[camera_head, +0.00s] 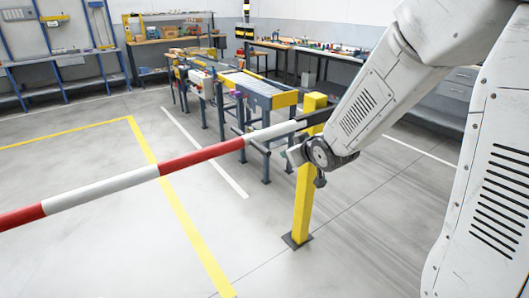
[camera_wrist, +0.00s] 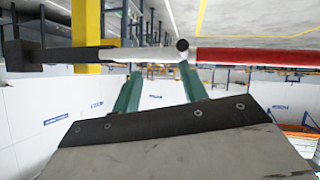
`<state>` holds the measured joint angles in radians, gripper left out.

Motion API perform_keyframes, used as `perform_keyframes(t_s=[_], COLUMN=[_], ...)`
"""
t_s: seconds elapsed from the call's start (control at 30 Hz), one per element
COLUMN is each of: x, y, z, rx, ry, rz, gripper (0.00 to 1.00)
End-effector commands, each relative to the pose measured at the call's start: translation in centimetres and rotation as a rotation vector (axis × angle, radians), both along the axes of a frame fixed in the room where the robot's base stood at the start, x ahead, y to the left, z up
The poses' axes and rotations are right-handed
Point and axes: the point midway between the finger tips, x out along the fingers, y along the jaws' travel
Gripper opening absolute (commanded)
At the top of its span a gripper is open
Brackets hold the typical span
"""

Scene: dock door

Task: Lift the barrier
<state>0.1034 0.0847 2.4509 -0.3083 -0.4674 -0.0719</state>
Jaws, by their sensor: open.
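The barrier is a long red-and-white striped pole (camera_head: 115,181) that runs from the left edge to a yellow post (camera_head: 304,190). It looks lowered, about level. Its dark end lies at the post's top. A short grey handle (camera_head: 239,131) crosses the pole near the post; its dark round end shows in the wrist view (camera_wrist: 182,45). In the wrist view the pole (camera_wrist: 240,56) crosses just beyond my open, empty green fingers (camera_wrist: 160,70). Contact cannot be told.
A roller conveyor (camera_head: 258,88) stands behind the pole. Workbenches (camera_head: 330,60) and blue racks (camera_head: 60,55) line the back wall. A yellow floor line (camera_head: 180,205) passes under the pole. The floor at the front and left is clear.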

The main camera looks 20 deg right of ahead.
Motion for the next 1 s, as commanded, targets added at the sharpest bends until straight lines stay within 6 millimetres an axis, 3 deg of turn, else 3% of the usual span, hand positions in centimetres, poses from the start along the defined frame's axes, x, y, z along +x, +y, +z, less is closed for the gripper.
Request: perform_keyframes(t_s=[0.03, 0.1, 0.3, 0.6, 1.0], x=[1.4, 2.9, 4.5, 5.0, 10.6], y=[0.3, 0.9, 2.3, 3.0, 4.9], z=[-1.7, -2.9, -5.5, -6.4, -6.3], rx=[0.012, 0.033, 0.111, 0.167, 0.166], ry=[-0.052, -0.147, -0.366, -0.495, -0.495], rz=[0.034, 0.085, 0.19, 0.236, 0.235], gripper=[0.43, 0.43, 0.43, 0.43, 0.43])
